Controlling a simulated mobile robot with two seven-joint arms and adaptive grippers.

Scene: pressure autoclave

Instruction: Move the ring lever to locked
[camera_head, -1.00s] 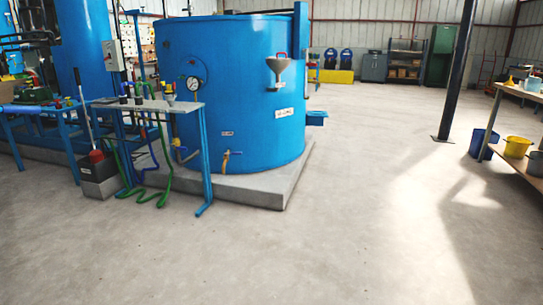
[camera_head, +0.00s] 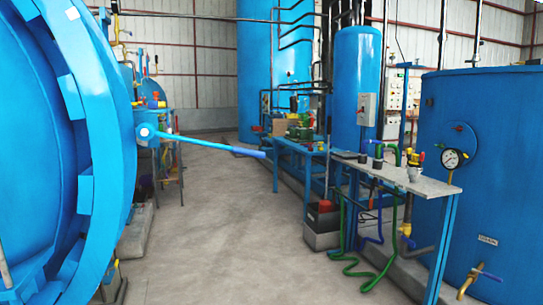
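The ring lever (camera_head: 205,143) is a long light-blue bar with a darker blue grip at its free end. It joins a round pivot at the right edge of the big blue autoclave ring (camera_head: 117,130) on the left side of the head view. The lever points right and tilts slightly down, standing out over the aisle. Neither of my grippers is in view, and nothing touches the lever.
The concrete floor (camera_head: 215,230) between ring and bench is clear.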

